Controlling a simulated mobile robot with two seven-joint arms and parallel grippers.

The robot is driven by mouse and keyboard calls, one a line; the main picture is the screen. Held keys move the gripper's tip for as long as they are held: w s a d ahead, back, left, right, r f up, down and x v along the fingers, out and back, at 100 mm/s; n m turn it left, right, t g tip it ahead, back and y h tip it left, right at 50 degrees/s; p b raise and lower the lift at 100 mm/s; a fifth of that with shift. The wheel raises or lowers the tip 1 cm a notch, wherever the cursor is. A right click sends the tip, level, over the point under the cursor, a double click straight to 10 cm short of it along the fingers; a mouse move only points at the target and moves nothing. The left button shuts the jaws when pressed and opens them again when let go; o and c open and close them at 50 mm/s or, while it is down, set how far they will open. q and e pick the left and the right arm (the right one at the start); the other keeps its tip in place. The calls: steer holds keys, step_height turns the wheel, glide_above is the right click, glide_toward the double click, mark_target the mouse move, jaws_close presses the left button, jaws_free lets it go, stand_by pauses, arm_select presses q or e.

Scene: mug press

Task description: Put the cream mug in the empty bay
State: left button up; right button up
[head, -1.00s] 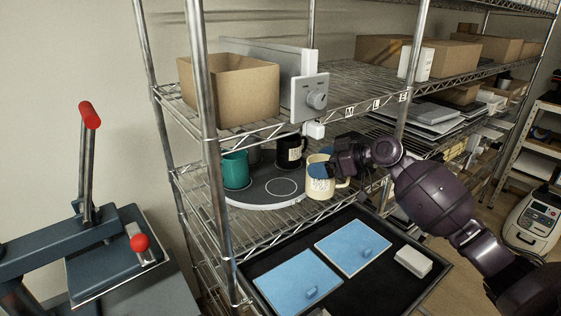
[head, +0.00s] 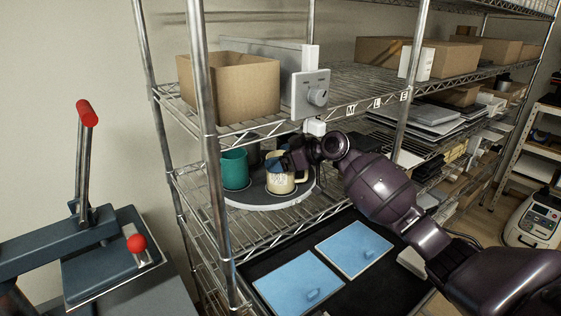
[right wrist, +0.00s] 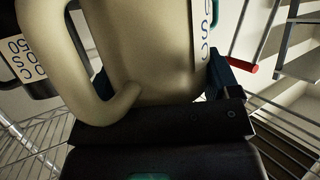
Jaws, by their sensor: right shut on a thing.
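The cream mug (head: 281,182) is held upright by my right gripper (head: 283,164), whose fingers are shut on its sides. It is over the front marked bay of the round grey turntable (head: 247,199) on the middle shelf. I cannot tell whether its base touches. In the right wrist view the mug (right wrist: 150,55) fills the upper middle, its handle on the left. A green mug (head: 234,170) stands on the turntable to the left. A dark mug (head: 268,144) behind is mostly hidden. My left gripper is not in view.
A shelf post (head: 208,150) stands left of the turntable. A shelf with a cardboard box (head: 228,88) and a grey dial box (head: 311,94) is close above. Below is a black tray with blue plates (head: 354,248). A red-handled press (head: 85,115) is at left.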

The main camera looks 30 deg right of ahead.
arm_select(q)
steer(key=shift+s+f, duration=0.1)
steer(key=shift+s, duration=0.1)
arm_select(e)
steer(key=shift+r, duration=0.1)
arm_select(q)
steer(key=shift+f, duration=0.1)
arm_select(e)
steer(key=o, duration=1.3)
steer(key=shift+f, duration=0.2)
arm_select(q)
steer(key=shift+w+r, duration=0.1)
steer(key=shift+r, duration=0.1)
arm_select(e)
steer(key=shift+r, duration=0.25)
arm_select(q)
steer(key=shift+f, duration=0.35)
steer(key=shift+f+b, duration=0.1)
steer(key=shift+b, duration=0.2)
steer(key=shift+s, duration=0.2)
arm_select(e)
steer(key=v, duration=1.2)
